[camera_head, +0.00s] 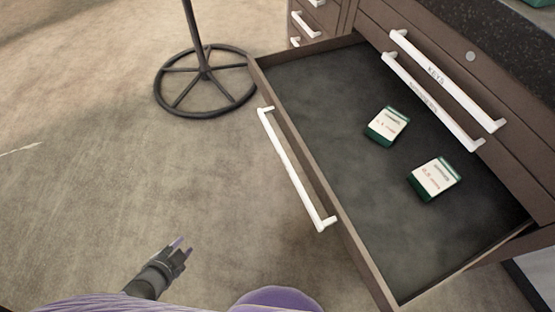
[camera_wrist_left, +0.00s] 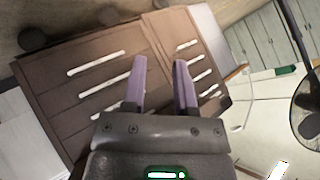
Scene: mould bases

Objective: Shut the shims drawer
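A brown cabinet drawer (camera_head: 343,215) stands pulled far out in the head view. Its white bar handle (camera_head: 291,167) is on the front at the left; no label on that front can be read, so I cannot tell from it that this is the shims drawer. Two green and white boxes (camera_head: 388,126) (camera_head: 434,178) lie inside on the dark bottom. My left gripper (camera_head: 180,244) is open and empty, below and left of the handle and well apart from it. Its purple fingers show apart in the left wrist view (camera_wrist_left: 160,70). My right gripper is not in view.
Closed drawers with white handles, one labelled KEYS (camera_head: 436,77), sit above the open drawer under a dark speckled top (camera_head: 500,40). A round wheel-like stand base (camera_head: 205,80) is on the floor at upper left.

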